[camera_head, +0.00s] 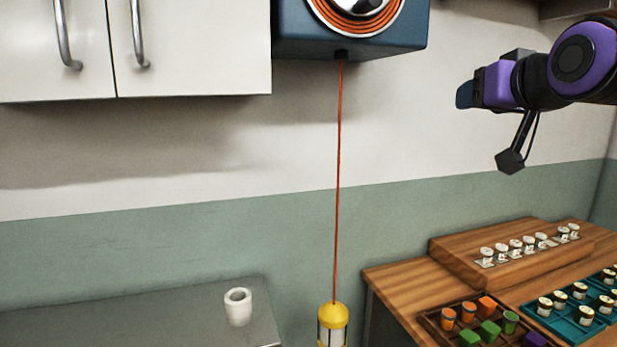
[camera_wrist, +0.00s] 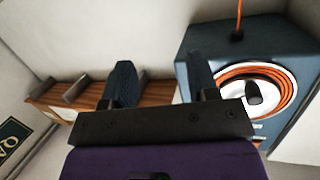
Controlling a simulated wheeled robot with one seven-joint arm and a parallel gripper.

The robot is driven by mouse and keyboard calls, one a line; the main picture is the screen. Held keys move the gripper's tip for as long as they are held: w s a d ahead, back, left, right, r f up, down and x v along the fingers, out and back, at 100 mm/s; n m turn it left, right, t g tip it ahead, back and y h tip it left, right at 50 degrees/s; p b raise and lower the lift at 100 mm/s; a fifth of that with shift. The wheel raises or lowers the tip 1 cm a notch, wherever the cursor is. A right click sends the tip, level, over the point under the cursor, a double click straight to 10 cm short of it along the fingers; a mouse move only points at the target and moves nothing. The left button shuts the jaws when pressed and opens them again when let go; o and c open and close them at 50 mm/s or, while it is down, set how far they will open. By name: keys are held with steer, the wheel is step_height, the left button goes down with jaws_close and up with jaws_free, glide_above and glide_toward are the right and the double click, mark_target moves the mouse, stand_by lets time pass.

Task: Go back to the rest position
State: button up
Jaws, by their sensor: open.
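My gripper (camera_head: 465,95) is at the upper right in the head view, raised well above the wooden counter and held out sideways to the left. In the wrist view my gripper (camera_wrist: 160,88) shows two dark fingers standing apart with nothing between them. The gripper is open and empty. Beyond the fingers in the wrist view are a wooden shelf (camera_wrist: 155,93) and the blue cord reel box (camera_wrist: 205,45), which appears upside down. No jar is in contact with the gripper.
The blue reel box (camera_head: 300,45) hangs at top centre, its orange cord (camera_head: 339,180) running down to a yellow-capped lamp (camera_head: 332,316). White cabinets (camera_head: 190,50) are upper left. A white cup (camera_head: 238,306) stands on a grey counter (camera_head: 120,325).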

steer(key=s+d+f+g+h, duration=0.1)
steer(key=s+d+f+g, duration=0.2)
steer(key=s+f+g, duration=0.7)
steer(key=s+f, duration=0.8)
steer(key=s, duration=0.1)
steer(key=shift+d+f, duration=0.2)
